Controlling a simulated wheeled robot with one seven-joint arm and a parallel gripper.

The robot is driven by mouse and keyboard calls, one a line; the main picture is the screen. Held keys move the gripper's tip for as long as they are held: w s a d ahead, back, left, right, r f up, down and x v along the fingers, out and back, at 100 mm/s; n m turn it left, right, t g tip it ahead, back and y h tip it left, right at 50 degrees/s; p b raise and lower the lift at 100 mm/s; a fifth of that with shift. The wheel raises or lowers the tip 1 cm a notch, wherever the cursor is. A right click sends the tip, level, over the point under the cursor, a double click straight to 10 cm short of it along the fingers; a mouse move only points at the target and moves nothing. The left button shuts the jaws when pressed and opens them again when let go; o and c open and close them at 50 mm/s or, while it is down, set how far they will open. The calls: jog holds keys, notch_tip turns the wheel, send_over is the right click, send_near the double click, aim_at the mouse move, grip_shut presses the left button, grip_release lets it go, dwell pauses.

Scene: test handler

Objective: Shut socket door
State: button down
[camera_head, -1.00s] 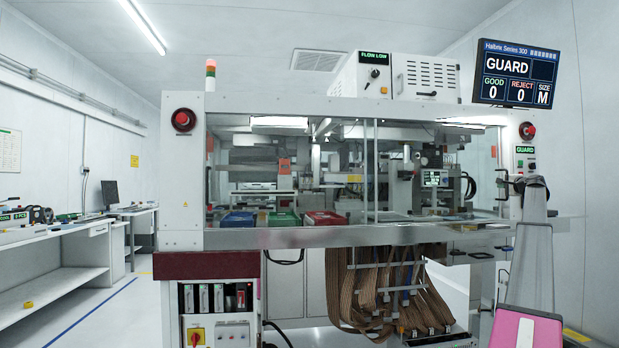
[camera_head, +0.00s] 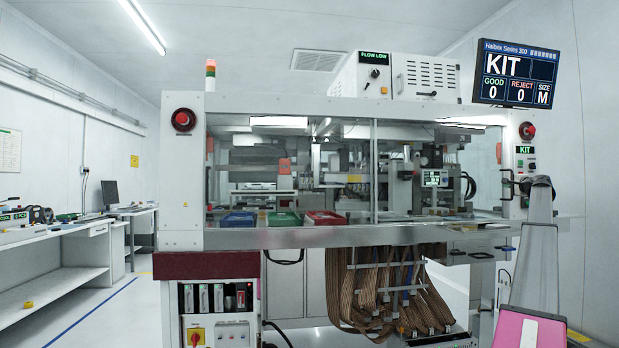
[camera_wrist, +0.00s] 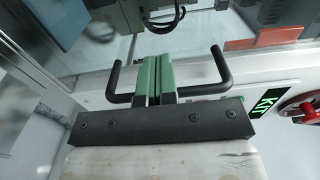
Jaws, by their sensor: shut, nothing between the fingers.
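The machine's clear glass door panels (camera_head: 290,180) stand across its front in the head view, with their upright edges nearly lined up at the middle. I cannot tell for sure which panel is the socket door. In the wrist view a black U-shaped handle (camera_wrist: 222,65) is fixed near the glass. My gripper (camera_wrist: 157,62) has its two green fingers pressed together, empty. They lie across the handle between its two posts; whether they touch the bar I cannot tell. In the head view my gripper is not clearly seen.
A red stop button (camera_head: 527,130) and a lit KIT sign (camera_head: 525,149) sit on the right post; the sign (camera_wrist: 265,105) is close to my gripper in the wrist view. The monitor (camera_head: 515,72) reads KIT. Blue, green and red trays (camera_head: 325,217) lie inside.

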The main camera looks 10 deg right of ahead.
jog(key=s, duration=0.2)
jog(key=s+a, duration=0.1)
jog(key=s, duration=0.2)
jog(key=shift+s+a, duration=0.1)
jog(key=shift+s, duration=0.05)
dwell(0.6)
